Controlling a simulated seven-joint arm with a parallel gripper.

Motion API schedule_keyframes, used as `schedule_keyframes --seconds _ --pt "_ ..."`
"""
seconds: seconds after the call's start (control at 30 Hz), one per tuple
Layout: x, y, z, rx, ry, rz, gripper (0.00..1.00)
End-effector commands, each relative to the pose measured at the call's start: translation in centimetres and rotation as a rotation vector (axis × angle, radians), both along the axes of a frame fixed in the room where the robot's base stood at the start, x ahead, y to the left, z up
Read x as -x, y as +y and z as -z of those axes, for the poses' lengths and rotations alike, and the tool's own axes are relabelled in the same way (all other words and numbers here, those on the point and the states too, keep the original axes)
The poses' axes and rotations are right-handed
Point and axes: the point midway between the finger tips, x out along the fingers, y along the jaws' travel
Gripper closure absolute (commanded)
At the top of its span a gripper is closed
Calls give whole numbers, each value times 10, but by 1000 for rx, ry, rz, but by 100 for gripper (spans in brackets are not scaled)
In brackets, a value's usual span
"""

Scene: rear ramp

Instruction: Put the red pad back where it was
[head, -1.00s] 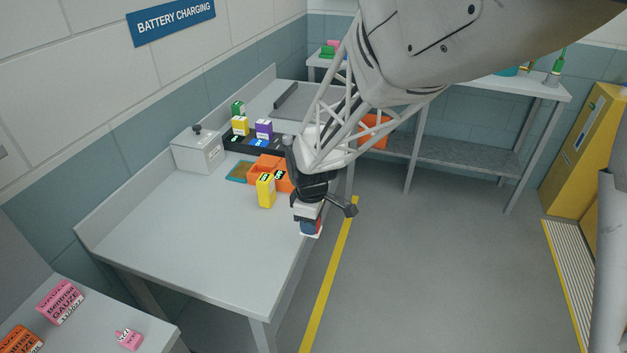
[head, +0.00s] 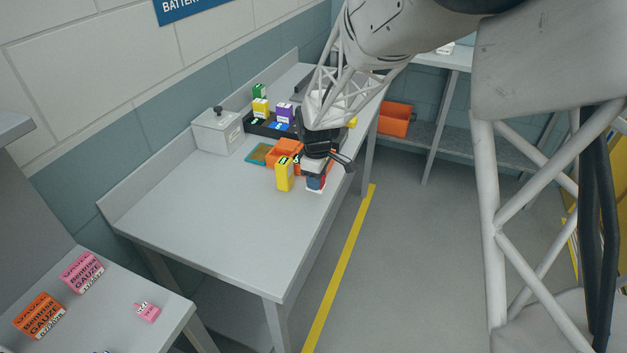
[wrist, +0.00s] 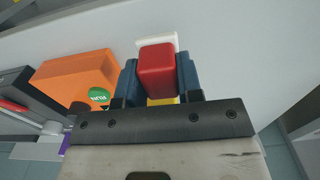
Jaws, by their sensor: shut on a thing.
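The red pad (wrist: 156,70) is a rounded red block in the wrist view. It sits between the blue fingertips of my gripper (wrist: 158,82), which is shut on it. A flat white piece (wrist: 157,39) shows just beyond the pad; I cannot tell whether it is joined to it. In the head view my gripper (head: 316,182) is at the right long edge of the grey table (head: 200,222), right of a yellow box (head: 284,174). There the pad is mostly hidden by the fingers, with white showing at the bottom.
A black tray (head: 262,129) holds several small boxes. A grey lidded box (head: 218,131) stands near the wall. The table's near part is clear. Pink and orange gauze boxes lie on a nearer surface.

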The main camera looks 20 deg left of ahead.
Motion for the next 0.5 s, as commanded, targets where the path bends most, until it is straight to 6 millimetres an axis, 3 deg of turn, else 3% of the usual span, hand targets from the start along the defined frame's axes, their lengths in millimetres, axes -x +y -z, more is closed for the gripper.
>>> schedule_keyframes --seconds 0.23,0.5 --pt "-23 16 3 0 0 0 89" --pt "-30 21 4 0 0 0 89"
